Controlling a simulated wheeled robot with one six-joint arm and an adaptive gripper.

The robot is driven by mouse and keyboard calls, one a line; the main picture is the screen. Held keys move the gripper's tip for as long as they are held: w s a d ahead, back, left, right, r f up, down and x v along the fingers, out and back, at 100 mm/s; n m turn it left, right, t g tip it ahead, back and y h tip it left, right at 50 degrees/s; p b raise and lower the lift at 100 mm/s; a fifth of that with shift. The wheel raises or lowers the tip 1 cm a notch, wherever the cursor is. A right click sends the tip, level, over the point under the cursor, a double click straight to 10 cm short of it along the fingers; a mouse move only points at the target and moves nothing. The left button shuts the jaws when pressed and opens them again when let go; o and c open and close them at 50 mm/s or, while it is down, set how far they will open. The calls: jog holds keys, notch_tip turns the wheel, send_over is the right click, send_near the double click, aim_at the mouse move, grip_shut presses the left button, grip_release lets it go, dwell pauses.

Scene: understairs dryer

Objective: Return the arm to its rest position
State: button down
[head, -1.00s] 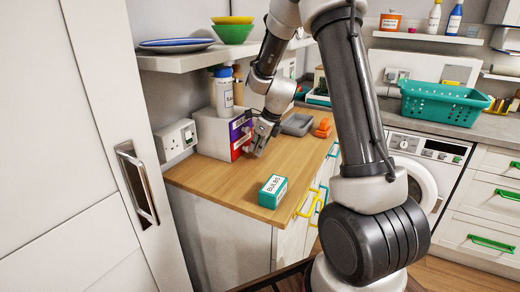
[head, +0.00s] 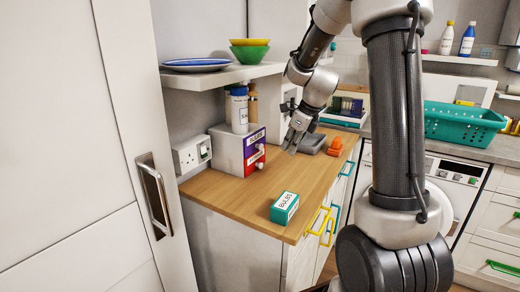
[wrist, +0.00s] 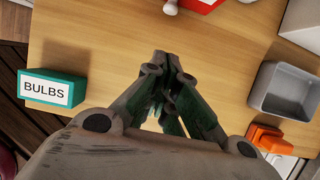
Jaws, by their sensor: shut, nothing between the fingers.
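My gripper (head: 291,146) hangs above the wooden worktop (head: 235,196), just right of the box with the red front. In the wrist view my gripper (wrist: 168,62) points down at bare wood, its fingertips together with nothing between them. My arm rises from the gripper to the top of the head view and comes down on the right. The gripper looks apart from the things around it.
A teal BULBS box (head: 284,207) lies near the worktop's front edge. The white box with a red front (head: 254,152) stands left of my gripper. A grey tray (head: 312,144) and an orange object (head: 336,146) lie beyond. A shelf (head: 225,76) overhangs the worktop.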

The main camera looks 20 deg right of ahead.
jog(key=s+r+n+h, duration=0.1)
jog(key=s+r+n, duration=0.2)
jog(key=s+n, duration=0.6)
jog(key=s+a+r+n+h, duration=0.1)
jog(key=s+r+n, duration=0.2)
jog(key=s+n, duration=0.7)
jog(key=s+r+n+t, duration=0.1)
jog(key=s+r+n, duration=0.3)
jog(key=s+n, duration=0.5)
jog(key=shift+s+a+h, duration=0.4)
jog(key=shift+s, duration=0.35)
jog(key=shift+r, duration=0.1)
